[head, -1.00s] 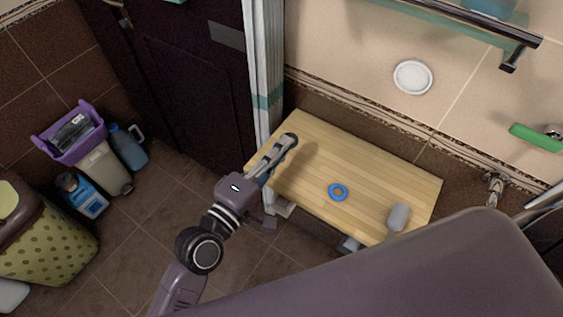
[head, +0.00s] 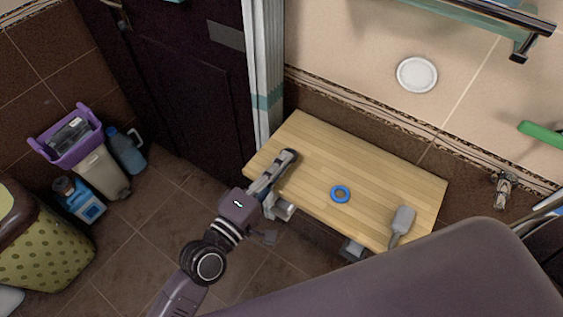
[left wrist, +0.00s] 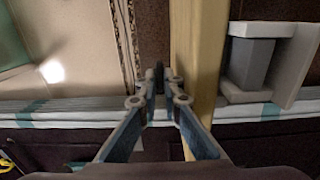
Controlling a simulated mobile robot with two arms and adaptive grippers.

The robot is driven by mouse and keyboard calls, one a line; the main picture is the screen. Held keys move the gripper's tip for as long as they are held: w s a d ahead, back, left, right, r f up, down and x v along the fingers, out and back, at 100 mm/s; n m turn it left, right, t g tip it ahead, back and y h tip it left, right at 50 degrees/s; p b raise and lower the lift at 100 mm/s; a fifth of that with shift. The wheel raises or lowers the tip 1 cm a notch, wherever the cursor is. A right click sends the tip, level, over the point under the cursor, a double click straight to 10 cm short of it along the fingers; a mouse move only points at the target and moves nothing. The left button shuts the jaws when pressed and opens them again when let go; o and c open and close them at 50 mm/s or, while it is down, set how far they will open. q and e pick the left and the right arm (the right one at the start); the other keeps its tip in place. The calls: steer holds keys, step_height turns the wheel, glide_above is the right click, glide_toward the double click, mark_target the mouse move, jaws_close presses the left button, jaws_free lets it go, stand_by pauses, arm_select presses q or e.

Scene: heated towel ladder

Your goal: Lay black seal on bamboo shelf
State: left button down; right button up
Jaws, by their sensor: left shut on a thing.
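The bamboo shelf (head: 375,180) is a light wooden board against the tiled wall in the head view. Its pale edge (left wrist: 185,40) runs upright in the left wrist view. My left gripper (head: 287,158) is over the shelf's left end in the head view. It is shut on a small dark thing, seemingly the black seal (left wrist: 159,74), seen between the fingertips in the left wrist view. The fingers mostly hide the seal in the head view. I cannot tell if it touches the board. My right gripper is not in view.
A blue ring (head: 347,196) lies mid-shelf and a grey scraper-like tool (head: 403,219) lies near its right front. Bare board lies between my gripper and the ring. A white pipe column (head: 263,75) stands by the left end. Bins and bottles stand on the floor at left.

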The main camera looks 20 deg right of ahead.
arm_select(q)
steer(key=c, duration=2.4)
jaws_free()
steer(key=shift+s+f, duration=0.1)
steer(key=shift+f, duration=0.3)
steer(key=shift+r+p, duration=0.7)
steer(key=shift+r, duration=0.05)
steer(key=b+v, duration=0.2)
steer(key=v, duration=1)
